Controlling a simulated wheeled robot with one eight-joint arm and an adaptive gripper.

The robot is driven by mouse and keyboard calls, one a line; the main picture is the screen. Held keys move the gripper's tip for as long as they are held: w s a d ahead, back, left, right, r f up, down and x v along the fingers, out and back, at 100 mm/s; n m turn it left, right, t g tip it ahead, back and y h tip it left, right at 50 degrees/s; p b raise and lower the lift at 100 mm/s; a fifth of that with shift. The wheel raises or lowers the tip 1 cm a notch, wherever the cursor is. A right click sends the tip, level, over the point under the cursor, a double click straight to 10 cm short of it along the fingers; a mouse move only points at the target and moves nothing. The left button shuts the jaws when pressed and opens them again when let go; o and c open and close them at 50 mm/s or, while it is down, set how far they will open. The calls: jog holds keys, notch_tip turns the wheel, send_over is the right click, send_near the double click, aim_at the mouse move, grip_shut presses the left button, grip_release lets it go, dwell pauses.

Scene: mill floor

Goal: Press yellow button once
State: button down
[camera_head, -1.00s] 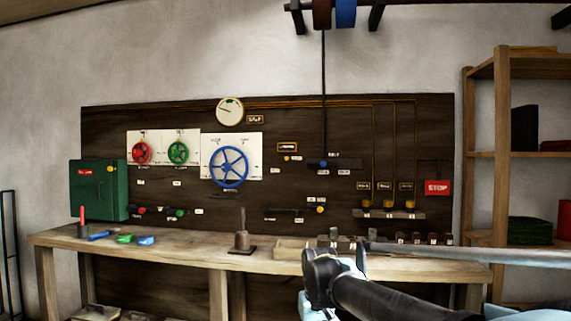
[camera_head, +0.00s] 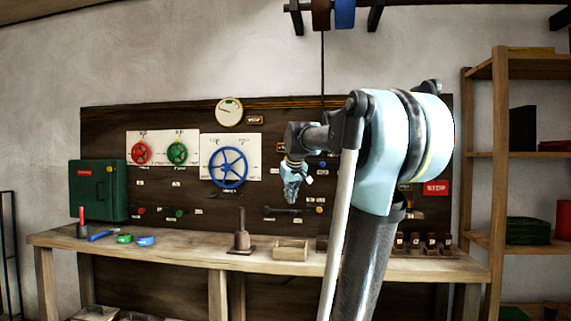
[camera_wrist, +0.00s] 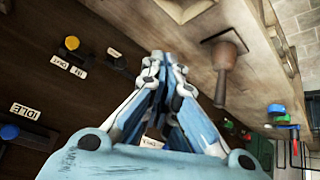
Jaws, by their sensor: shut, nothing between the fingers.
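My gripper (camera_head: 291,190) is shut and empty, pointing down in front of the dark control board (camera_head: 120,115), right of the blue handwheel (camera_head: 229,167). It also shows in the wrist view (camera_wrist: 166,65). In the earlier head view a small yellow button sits beneath an orange-framed label right of the blue wheel. That spot is now hidden behind my arm and gripper. A yellow knob (camera_wrist: 72,42) beside "IN" and "OUT" labels is at upper left in the wrist view, apart from the fingers.
The wooden bench (camera_head: 180,250) runs below the board. A brown post on a base (camera_head: 242,235) stands on it, also in the wrist view (camera_wrist: 226,70). A wooden box (camera_head: 291,250) is beside it. A blue knob (camera_head: 322,165) and red STOP sign (camera_head: 436,188) lie to the right.

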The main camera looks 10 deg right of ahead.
jog(key=w+r+n+t, duration=0.1)
jog(key=w+r+t, duration=0.1)
jog(key=w+r, duration=1.1)
jog(key=w, duration=0.3)
jog(key=shift+a, duration=0.25)
jog(key=shift+w, duration=0.1)
jog(key=w+d, duration=0.2)
jog(key=w, duration=0.6)
jog(key=shift+w+d, duration=0.15)
jog(key=shift+d, duration=0.2)
jog(key=shift+w+d, duration=0.1)
jog(key=shift+w, duration=0.1)
jog(key=shift+w, duration=0.15)
dwell(0.4)
jog(key=shift+w+d, duration=0.2)
jog(key=shift+w, duration=0.3)
dwell(0.8)
jog(key=shift+s, duration=0.15)
jog(key=shift+s+a, duration=0.3)
jog(key=shift+s, duration=0.45)
